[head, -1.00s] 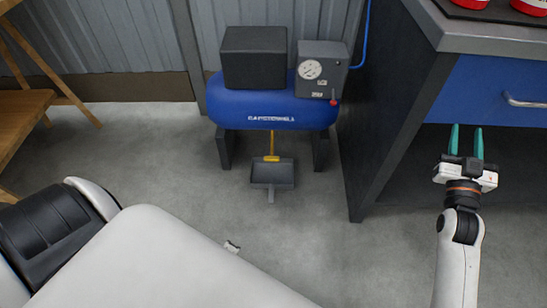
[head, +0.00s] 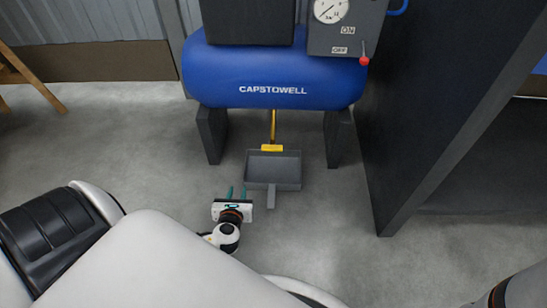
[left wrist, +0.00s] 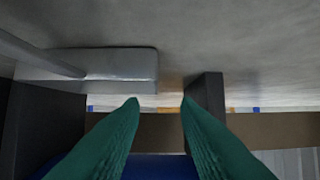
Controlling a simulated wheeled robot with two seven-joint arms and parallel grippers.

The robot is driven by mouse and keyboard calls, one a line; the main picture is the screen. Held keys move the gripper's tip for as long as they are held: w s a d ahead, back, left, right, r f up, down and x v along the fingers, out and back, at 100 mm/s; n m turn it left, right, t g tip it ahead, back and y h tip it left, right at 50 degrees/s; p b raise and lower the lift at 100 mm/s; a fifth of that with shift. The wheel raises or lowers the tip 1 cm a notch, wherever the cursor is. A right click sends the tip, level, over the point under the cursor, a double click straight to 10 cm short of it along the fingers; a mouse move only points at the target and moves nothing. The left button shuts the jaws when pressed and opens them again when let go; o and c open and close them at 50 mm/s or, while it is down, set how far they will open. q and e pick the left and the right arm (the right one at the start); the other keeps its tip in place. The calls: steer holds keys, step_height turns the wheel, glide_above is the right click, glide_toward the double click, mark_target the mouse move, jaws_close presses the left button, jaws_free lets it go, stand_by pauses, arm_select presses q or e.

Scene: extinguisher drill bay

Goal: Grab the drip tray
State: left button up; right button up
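The drip tray (head: 273,170) is a shallow dark grey tray with a short handle tab at its front. It sits on the floor below the blue compressor tank, under a yellow drain piece (head: 272,147). My left gripper (head: 237,191) is open and empty, just left of the tray's front left corner, with its teal fingers pointing toward the compressor. In the left wrist view the tray (left wrist: 115,66) shows at upper left, beside the open fingers (left wrist: 160,102) and not between them. My right gripper is outside the views.
The blue compressor (head: 272,80) stands on dark legs (head: 211,135) and (head: 338,137) either side of the tray. A dark bench side panel (head: 440,110) rises at right. Concrete floor (head: 120,150) is clear at left and in front.

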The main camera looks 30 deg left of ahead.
arm_select(q)
steer(key=b+x, duration=0.4)
steer(key=x, duration=0.2)
steer(key=shift+w+f, duration=0.1)
steer(key=shift+w, duration=0.05)
steer(key=shift+w+a+f+b, duration=0.1)
steer(key=shift+w+a+b, duration=0.1)
steer(key=shift+w+b, duration=0.2)
steer(key=b+x, duration=0.4)
steer(key=shift+w+d+f+b, duration=0.1)
steer(key=shift+w+f+b, duration=0.2)
steer(key=shift+f, duration=0.05)
steer(key=shift+w, duration=0.25)
steer(key=shift+r, duration=0.1)
jaws_close()
